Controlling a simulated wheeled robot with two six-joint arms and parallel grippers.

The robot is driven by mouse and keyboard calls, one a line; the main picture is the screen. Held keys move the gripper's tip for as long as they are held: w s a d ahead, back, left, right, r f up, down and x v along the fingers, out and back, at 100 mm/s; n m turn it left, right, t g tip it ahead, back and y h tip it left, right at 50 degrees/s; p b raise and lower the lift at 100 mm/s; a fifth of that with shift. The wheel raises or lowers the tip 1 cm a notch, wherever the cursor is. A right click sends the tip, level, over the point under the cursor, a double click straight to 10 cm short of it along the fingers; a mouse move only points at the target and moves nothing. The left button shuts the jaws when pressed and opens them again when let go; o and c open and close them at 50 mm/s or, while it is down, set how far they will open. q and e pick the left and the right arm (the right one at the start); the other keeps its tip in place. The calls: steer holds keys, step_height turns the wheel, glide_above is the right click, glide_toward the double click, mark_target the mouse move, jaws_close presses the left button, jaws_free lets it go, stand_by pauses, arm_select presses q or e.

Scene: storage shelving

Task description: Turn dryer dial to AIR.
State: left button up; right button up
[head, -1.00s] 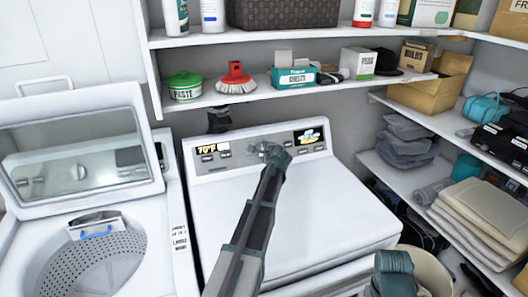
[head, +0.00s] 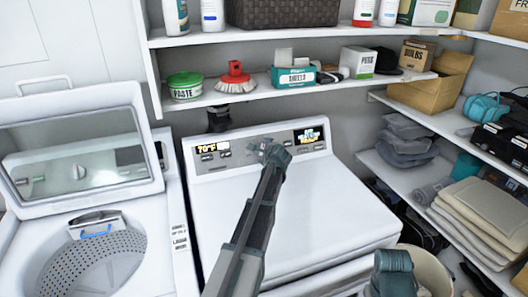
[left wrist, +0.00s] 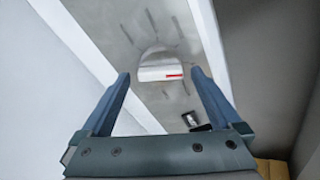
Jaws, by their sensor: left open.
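The dryer (head: 300,205) is white, with a grey control panel (head: 232,157) along its back. In the left wrist view the dial (left wrist: 160,73) is a round grey knob with a pale bar across it and a red mark at the bar's right end. My left gripper (head: 272,149) is at the panel and hides the dial in the head view. In the left wrist view the left gripper (left wrist: 160,76) is open, one finger on each side of the dial with a small gap. A teal part of my right arm shows at the lower right; its gripper is not seen.
A top-loading washer (head: 180,240) with its lid raised stands to the left. A shelf (head: 225,98) with a green tub (head: 185,86) and a red brush (head: 235,75) hangs above the panel. Stocked shelves and a bin (head: 430,265) are at the right. The dryer top is clear.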

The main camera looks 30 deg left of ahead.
arm_select(q)
steer(key=p+v, duration=0.6)
steer(key=v, duration=0.7)
steer(key=shift+s+d+r, duration=0.2)
steer(key=shift+s+d, duration=0.05)
arm_select(e)
step_height(320, 180, up, 6)
arm_select(q)
steer(key=shift+f, duration=0.1)
